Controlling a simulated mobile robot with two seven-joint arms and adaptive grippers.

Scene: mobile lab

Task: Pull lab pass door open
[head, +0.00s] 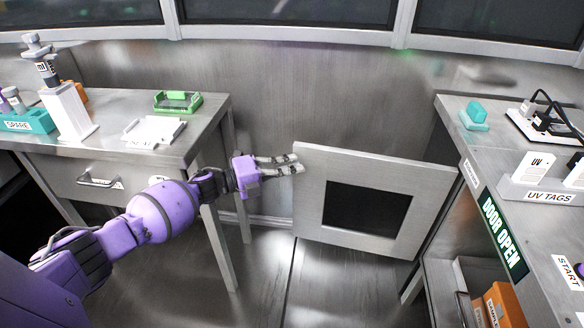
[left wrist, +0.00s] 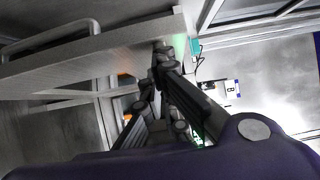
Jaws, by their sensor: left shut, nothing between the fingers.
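The lab pass door (head: 312,205) is a pale metal panel with a dark square window, standing upright between the two benches. Its right side is near the right bench and its left edge is free. My left gripper (head: 297,164) is shut and empty, with its fingertips at the door's upper left edge. Whether they touch it I cannot tell. In the left wrist view the dark fingers (left wrist: 160,75) are close to the end of a pale panel (left wrist: 100,58), which seems to be the door. My right gripper is not in view.
The left bench (head: 213,110) holds a green-framed tray (head: 178,101) and a white rack. The right bench (head: 475,150) bears a green "DOOR OPEN" sign (head: 501,233) and UV tags (head: 548,195). An orange box (head: 503,305) sits below it. Floor shows between the benches.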

